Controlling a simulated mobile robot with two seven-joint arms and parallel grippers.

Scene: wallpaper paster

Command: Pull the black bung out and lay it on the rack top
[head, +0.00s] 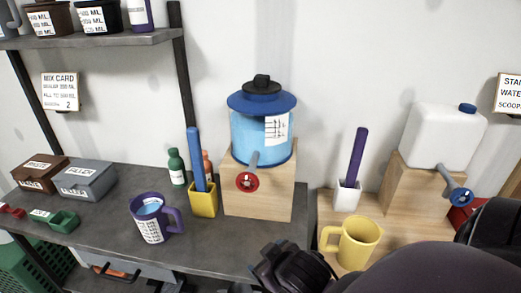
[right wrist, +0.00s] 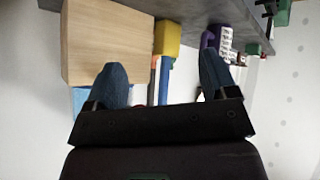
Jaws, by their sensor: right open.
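The black bung (head: 262,81) sits upright in the blue lid (head: 262,101) of a blue tank (head: 250,135), which stands on a wooden block (head: 262,193). My right arm comes in from the lower right in the head view, its dark end below the block and apart from the bung. In the right wrist view my right gripper (right wrist: 162,64) is open, with nothing between its fingers. The bung is not visible there; part of the blue tank shows behind the left finger. A dark rack has an upper shelf (head: 95,40) and a grey lower top (head: 105,215). My left gripper is out of view.
A purple mug (head: 152,222), a yellow holder (head: 204,203) and a green bottle (head: 176,166) stand left of the block. A white holder (head: 347,196), yellow mug (head: 357,240) and white tank (head: 440,135) are on the right. Bare grey surface lies around the purple mug.

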